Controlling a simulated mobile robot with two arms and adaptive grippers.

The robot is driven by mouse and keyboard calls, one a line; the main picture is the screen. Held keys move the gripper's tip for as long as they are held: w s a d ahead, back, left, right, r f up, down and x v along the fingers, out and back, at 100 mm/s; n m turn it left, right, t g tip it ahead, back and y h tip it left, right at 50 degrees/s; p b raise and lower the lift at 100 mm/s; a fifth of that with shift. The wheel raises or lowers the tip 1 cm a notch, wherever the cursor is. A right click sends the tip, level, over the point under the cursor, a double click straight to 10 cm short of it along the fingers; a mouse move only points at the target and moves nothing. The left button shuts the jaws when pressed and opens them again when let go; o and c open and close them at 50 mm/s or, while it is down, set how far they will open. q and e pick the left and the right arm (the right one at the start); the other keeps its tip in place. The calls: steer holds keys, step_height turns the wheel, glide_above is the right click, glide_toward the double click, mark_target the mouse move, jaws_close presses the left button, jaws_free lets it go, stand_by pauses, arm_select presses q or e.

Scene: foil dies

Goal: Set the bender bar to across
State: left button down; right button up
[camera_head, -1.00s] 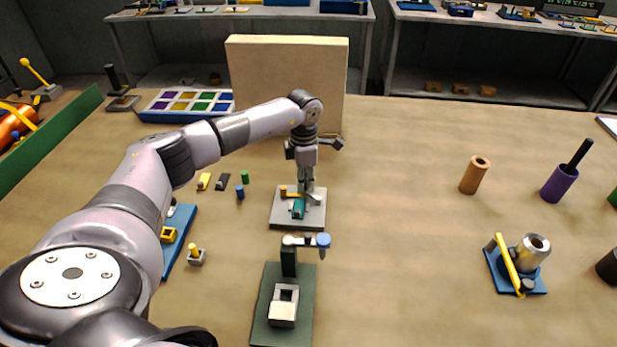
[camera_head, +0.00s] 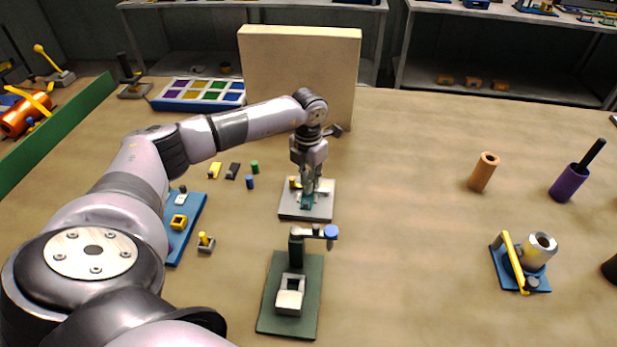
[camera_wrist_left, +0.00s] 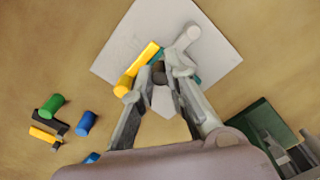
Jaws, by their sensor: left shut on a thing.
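The bender is a pale square plate (camera_head: 289,213) in the head view, with a yellow bar, a grey rounded post and a teal bar on it. The wrist view shows the plate (camera_wrist_left: 215,62), the yellow bar (camera_wrist_left: 138,70) and the grey post (camera_wrist_left: 188,36) more closely. I take the teal bar (camera_wrist_left: 194,81) to be the bender bar; my fingers hide much of it. My left gripper (camera_wrist_left: 165,72) is low over the plate, its fingertips shut at the teal bar between the yellow bar and grey post. My right gripper is not in view.
A dark green base with a post and grey block (camera_head: 290,296) stands just in front of the plate. A tall beige panel (camera_head: 300,65) stands behind. Small yellow, black, green and blue pieces lie left. A blue fixture (camera_head: 522,270) is far right; the table between is clear.

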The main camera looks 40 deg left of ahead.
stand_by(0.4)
arm_select(q)
steer(key=c, duration=1.6)
jaws_free()
step_height(320, 180, up, 12)
steer(key=shift+r, duration=0.1)
